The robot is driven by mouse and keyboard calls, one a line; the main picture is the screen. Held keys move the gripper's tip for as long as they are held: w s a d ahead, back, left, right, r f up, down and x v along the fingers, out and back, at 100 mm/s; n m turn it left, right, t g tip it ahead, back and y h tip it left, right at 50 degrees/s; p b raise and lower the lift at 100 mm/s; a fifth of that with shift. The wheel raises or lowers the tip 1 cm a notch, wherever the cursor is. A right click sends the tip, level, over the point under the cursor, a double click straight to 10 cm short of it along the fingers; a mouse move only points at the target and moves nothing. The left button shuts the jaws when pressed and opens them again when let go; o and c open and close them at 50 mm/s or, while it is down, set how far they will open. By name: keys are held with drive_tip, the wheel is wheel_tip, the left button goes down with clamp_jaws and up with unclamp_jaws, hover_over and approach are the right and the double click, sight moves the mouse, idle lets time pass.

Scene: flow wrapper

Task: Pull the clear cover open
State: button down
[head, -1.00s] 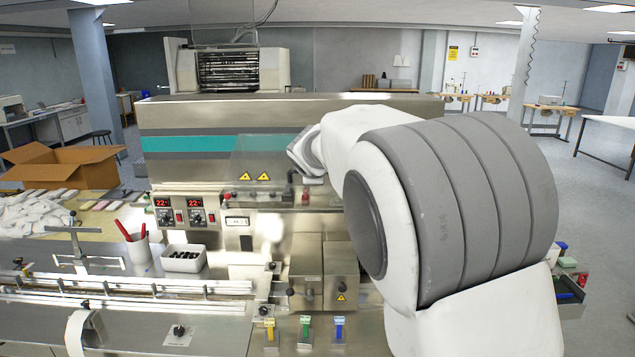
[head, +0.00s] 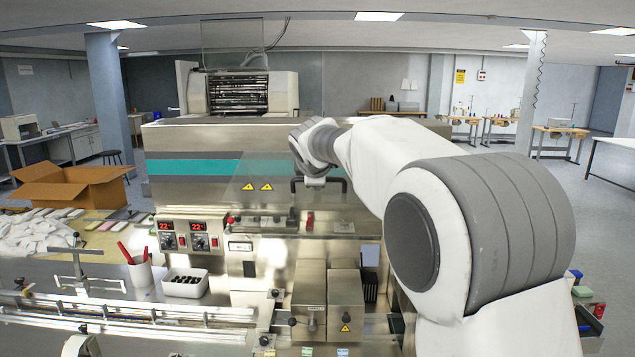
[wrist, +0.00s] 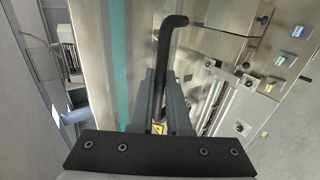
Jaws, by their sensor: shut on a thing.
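The clear cover (head: 238,178) hangs on the front of the steel machine, with two yellow warning triangles on it. Its black bar handle (head: 297,188) is at the cover's right part, partly behind my gripper. My gripper (head: 315,181) is at this handle, reaching in from the right. In the wrist view the dark fingers of my gripper (wrist: 163,85) are shut on the black handle (wrist: 166,45), whose bent end sticks out beyond them. A yellow warning mark shows below the fingers. The cover's edges are hard to make out.
Steel boxes (head: 328,303) stand below. A white cup (head: 141,271) and a white bin (head: 185,283) stand on the left bench. My arm fills the right side.

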drive_tip(key=shift+f, duration=0.1)
drive_tip(key=c, duration=0.9)
unclamp_jaws()
drive_tip(key=shift+s, duration=0.1)
drive_tip(key=b+v, duration=0.3)
drive_tip(key=v, duration=1.4)
drive_tip(key=shift+r+b, duration=0.25)
drive_tip(key=shift+b, duration=0.05)
drive_tip(key=shift+s, duration=0.1)
drive_tip(key=s+d+f+m+g+b, duration=0.2)
drive_tip(key=s+d+f+m+g, duration=0.1)
drive_tip(key=s+d+f+m, duration=0.7)
drive_tip(key=s+d+f+m+g, duration=0.1)
drive_tip(key=s+d+f+m, duration=0.2)
drive_tip(key=s+f, duration=0.6)
drive_tip(key=s+d+f+m+g+b, duration=0.1)
drive_tip(key=s+d+f+m, duration=0.2)
drive_tip(key=s+f, duration=0.6)
drive_tip(key=shift+s+d+f+m+g, duration=0.15)
drive_tip(key=shift+s+f+m+g, duration=0.15)
drive_tip(key=shift+s+m, duration=0.65)
